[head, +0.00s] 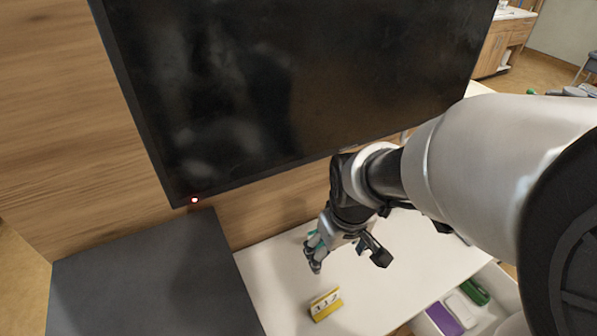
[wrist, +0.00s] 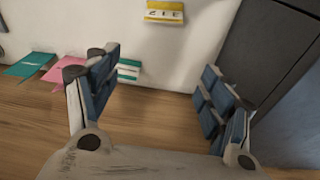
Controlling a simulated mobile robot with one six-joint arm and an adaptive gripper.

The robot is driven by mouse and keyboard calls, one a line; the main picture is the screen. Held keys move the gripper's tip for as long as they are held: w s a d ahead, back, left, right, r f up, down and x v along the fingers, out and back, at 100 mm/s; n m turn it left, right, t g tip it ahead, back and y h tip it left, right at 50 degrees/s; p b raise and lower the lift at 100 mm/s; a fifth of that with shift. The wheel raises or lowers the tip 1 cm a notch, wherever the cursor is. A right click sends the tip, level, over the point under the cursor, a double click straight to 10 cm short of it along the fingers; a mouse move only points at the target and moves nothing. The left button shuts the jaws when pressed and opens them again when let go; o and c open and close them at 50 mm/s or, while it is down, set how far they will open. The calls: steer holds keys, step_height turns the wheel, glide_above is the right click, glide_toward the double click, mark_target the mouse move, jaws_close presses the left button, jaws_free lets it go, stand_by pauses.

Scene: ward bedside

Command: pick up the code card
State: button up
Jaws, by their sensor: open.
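A yellow card with a white face and dark digits, which looks like the code card (head: 325,304), sits on the white tabletop (head: 275,280) near its front in the head view. In the wrist view the code card (wrist: 165,12) shows at the top edge, partly cut off, with its digits upside down. My gripper (head: 346,256) is open and empty, above the table and behind the card in the head view. In the wrist view my gripper's (wrist: 157,70) two fingers are spread wide, with the card beyond them and not between them.
A teal card (wrist: 129,70) lies close to the left finger, with a pink card (wrist: 60,72) and another teal card (wrist: 30,65) further left. A black screen (head: 300,80) stands behind the table. A dark grey surface (head: 140,280) adjoins its left. An open drawer holds a purple item (head: 443,318).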

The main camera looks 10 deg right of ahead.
steer(key=o, duration=0.5)
step_height(320, 180, down, 11)
steer(key=w+n+g+p, duration=0.1)
steer(key=w, duration=0.1)
steer(key=shift+w+d+n+g+p, duration=0.3)
steer(key=shift+w+n+g+p, duration=0.05)
steer(key=shift+n+g, duration=0.05)
steer(key=b, duration=0.3)
glide_above(326, 301)
steer(key=f, duration=1.3)
steer(key=shift+w+a+f, duration=0.1)
steer(key=shift+w+f, duration=0.1)
steer(key=shift+w, duration=0.05)
steer(key=shift+s+f+b, duration=0.15)
steer(key=shift+f+b, duration=0.5)
steer(key=shift+f, duration=0.95)
steer(key=shift+s+f+b, duration=0.1)
steer(key=shift+f+b, duration=0.55)
steer(key=shift+f, duration=0.9)
